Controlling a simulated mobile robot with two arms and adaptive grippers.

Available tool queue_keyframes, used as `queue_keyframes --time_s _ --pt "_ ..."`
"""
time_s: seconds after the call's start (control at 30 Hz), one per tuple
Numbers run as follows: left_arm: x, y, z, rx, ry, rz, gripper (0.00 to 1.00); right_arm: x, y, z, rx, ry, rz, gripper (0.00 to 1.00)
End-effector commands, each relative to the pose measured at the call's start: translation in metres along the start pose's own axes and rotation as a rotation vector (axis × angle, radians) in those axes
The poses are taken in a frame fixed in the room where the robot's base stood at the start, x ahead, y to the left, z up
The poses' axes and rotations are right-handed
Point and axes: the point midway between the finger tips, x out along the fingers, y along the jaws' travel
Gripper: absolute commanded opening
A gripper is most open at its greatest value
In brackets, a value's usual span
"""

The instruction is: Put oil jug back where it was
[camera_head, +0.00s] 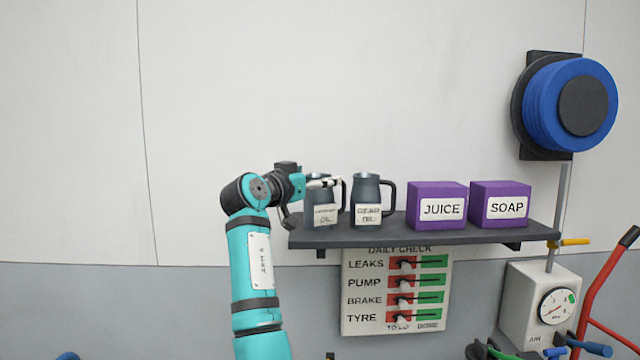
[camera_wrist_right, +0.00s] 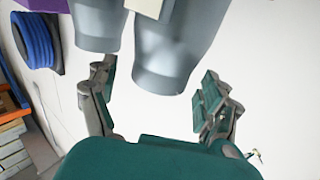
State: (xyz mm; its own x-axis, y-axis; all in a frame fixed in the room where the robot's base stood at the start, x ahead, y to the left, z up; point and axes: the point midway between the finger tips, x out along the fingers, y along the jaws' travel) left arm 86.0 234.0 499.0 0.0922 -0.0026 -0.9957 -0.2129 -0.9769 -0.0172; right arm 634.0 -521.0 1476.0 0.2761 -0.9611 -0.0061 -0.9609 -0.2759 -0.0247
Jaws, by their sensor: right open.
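Two grey jugs with dark handles stand upright on the dark wall shelf (camera_head: 400,237). The left jug (camera_head: 321,195) has a label ending in OIL, its first word too small to read. The right jug (camera_head: 367,190) is labelled GEAR OIL. My right gripper (camera_head: 322,183) is open at the upper part of the left jug and partly covers it. In the right wrist view my open fingers (camera_wrist_right: 160,80) spread to either side of the near jug (camera_wrist_right: 170,60); I cannot tell whether they touch it. The other jug (camera_wrist_right: 97,25) is beside it. My left gripper is out of view.
Purple JUICE (camera_head: 437,205) and SOAP (camera_head: 500,204) boxes stand right of the jugs. Below the shelf hangs a daily check board (camera_head: 396,290). A blue reel (camera_head: 575,105) and an AIR gauge unit (camera_head: 540,300) are at right.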

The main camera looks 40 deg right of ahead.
Motion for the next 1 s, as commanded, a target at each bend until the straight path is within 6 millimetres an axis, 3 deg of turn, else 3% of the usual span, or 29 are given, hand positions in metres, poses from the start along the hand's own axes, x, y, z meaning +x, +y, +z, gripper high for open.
queue_keyframes --time_s 0.03,0.2,0.43,0.6,1.0 --pt "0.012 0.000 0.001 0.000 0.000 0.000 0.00 -0.012 -0.001 0.006 0.005 0.001 -0.004 0.83" --pt "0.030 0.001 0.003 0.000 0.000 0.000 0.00 -0.050 -0.001 0.005 0.004 0.001 -0.004 0.83" --pt "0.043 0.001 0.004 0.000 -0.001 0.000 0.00 -0.085 -0.001 0.003 0.002 0.000 -0.002 0.83" --pt "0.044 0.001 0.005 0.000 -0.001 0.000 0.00 -0.094 0.000 0.000 0.002 0.000 0.000 0.83" --pt "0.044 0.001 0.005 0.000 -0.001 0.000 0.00 -0.094 0.000 0.000 0.001 0.000 0.000 0.83"
